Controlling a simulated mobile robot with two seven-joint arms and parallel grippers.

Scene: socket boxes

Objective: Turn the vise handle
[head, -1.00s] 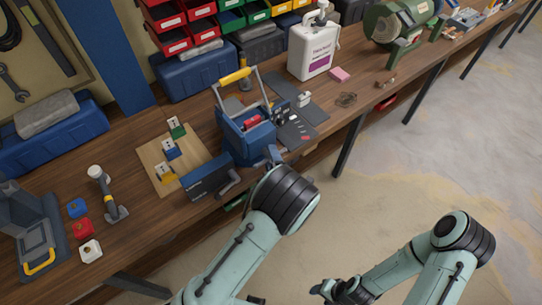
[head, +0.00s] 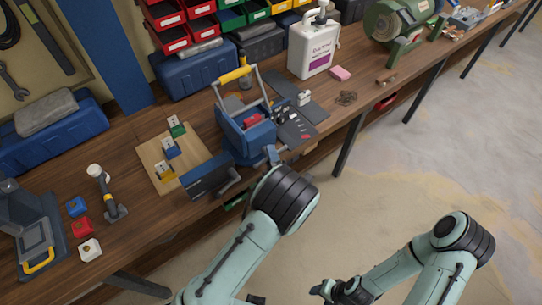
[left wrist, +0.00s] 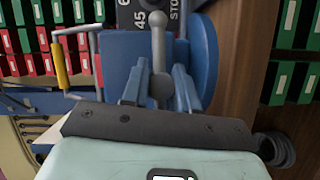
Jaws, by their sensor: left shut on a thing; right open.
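The vise handle (left wrist: 158,48) is a grey bar with a ball at its top in the left wrist view. It stands between the two blue fingers of my left gripper (left wrist: 159,85), which is shut on it. Blue bodywork (left wrist: 205,50) lies behind the fingers. In the head view my left gripper (head: 272,156) is at the near right side of a blue body (head: 240,145) with a grey frame and yellow grip; the arm and fingers hide the handle there. My right gripper (head: 328,290) is open and empty, low over the floor, away from the bench.
A dark marked plate (head: 298,128) lies right of the blue body. A white jug (head: 313,50) stands behind. The floor in front is clear.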

